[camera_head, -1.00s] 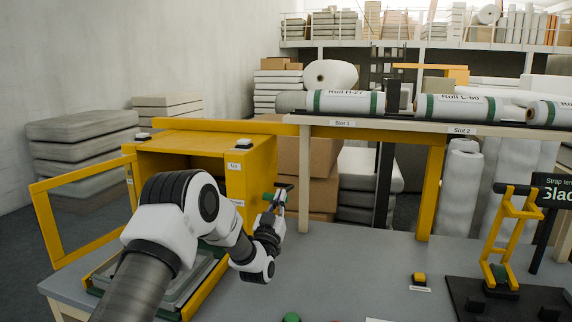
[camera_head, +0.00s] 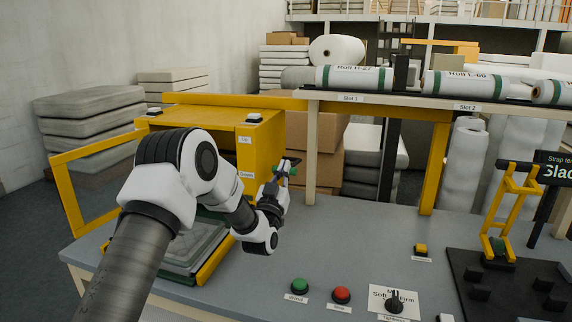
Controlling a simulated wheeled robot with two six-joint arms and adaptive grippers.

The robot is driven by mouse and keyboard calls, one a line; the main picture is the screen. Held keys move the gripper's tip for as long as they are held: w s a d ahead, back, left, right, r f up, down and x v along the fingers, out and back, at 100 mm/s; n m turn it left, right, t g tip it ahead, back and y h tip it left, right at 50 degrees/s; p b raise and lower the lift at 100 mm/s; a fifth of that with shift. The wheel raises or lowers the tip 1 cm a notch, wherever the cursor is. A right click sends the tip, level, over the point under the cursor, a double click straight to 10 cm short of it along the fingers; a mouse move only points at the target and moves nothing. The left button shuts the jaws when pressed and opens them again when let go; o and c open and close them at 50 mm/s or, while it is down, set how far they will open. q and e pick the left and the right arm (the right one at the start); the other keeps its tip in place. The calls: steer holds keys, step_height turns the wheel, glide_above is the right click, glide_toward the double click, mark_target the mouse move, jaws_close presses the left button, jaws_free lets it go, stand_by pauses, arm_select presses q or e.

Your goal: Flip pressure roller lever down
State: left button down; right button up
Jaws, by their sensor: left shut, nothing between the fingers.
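A lever with a black handle and a green hub (camera_head: 291,170) sticks out from the right side of the yellow box machine (camera_head: 262,150); no readable label names it the pressure roller lever. The handle lies roughly level. My left gripper (camera_head: 283,179) is shut and empty, right at this lever; whether it touches the lever I cannot tell. My left arm hides much of the machine's front. My right gripper is not in view.
A green button (camera_head: 300,286), a red button (camera_head: 341,294) and a dial (camera_head: 394,303) sit at the table's front. A yellow strap stand (camera_head: 513,205) with a black bar stands at right. Rolls (camera_head: 354,78) lie on the shelf above. The grey tabletop (camera_head: 360,240) between is clear.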

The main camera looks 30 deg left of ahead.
arm_select(q)
steer(key=f+v, duration=0.1)
steer(key=v, duration=0.5)
steer(key=shift+w+b, duration=0.2)
steer(key=shift+b, duration=0.15)
steer(key=shift+f, duration=0.15)
